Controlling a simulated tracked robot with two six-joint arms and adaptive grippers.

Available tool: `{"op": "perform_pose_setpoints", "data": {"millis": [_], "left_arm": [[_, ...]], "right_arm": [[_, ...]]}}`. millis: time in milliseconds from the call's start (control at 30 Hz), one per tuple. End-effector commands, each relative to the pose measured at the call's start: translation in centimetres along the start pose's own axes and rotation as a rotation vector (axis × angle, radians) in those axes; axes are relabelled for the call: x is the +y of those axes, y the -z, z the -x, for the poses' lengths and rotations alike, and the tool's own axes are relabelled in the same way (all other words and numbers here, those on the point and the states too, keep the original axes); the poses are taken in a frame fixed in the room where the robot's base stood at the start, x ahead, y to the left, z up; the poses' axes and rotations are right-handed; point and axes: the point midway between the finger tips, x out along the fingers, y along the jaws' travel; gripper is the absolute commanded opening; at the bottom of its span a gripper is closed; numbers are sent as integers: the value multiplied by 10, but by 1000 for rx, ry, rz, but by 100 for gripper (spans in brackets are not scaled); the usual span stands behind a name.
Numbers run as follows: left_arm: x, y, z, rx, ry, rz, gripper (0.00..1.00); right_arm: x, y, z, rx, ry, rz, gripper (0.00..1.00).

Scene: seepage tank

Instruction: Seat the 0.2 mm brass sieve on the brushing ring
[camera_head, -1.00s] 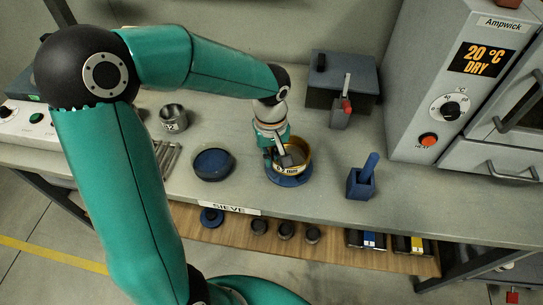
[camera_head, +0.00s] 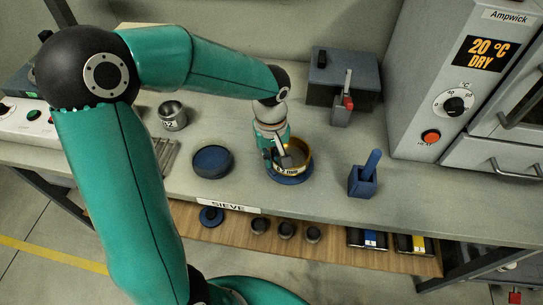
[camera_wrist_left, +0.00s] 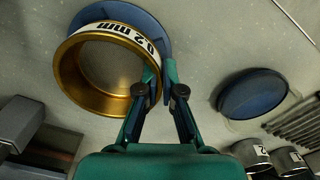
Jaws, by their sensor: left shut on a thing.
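The brass sieve (camera_head: 306,165) with a white 0.2 mm label stands over a blue ring (camera_head: 290,180) on the bench. In the left wrist view the sieve (camera_wrist_left: 70,80) is an open brass hoop with a mesh floor, and the blue ring (camera_wrist_left: 152,28) shows past its labelled side. My left gripper (camera_head: 281,160) is shut on the sieve wall; its fingers (camera_wrist_left: 152,82) also show in the wrist view. The sieve's lower edge is partly hidden, so I cannot tell whether it touches the ring. My right gripper is not in view.
A dark blue round dish (camera_head: 212,161) sits left of the ring. A blue holder (camera_head: 363,182) stands to the right. A metal cup (camera_head: 172,116), a grey box (camera_head: 340,78) and the oven (camera_head: 450,90) are around. Bare bench lies between ring and holder.

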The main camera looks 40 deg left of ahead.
Motion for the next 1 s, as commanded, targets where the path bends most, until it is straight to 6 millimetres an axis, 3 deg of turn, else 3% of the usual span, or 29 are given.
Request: {"op": "perform_pose_setpoints", "data": {"millis": [133,200,333,733,1000], "left_arm": [[0,0,-5,0,0,0,0],[0,0,-3,0,0,0,15],[0,0,-3,0,0,0,35],[0,0,2,1,0,0,35],[1,1,44,5,-4,0,35]], "right_arm": [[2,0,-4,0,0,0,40],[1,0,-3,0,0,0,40],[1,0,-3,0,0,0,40],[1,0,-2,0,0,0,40],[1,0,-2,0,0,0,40]]}}
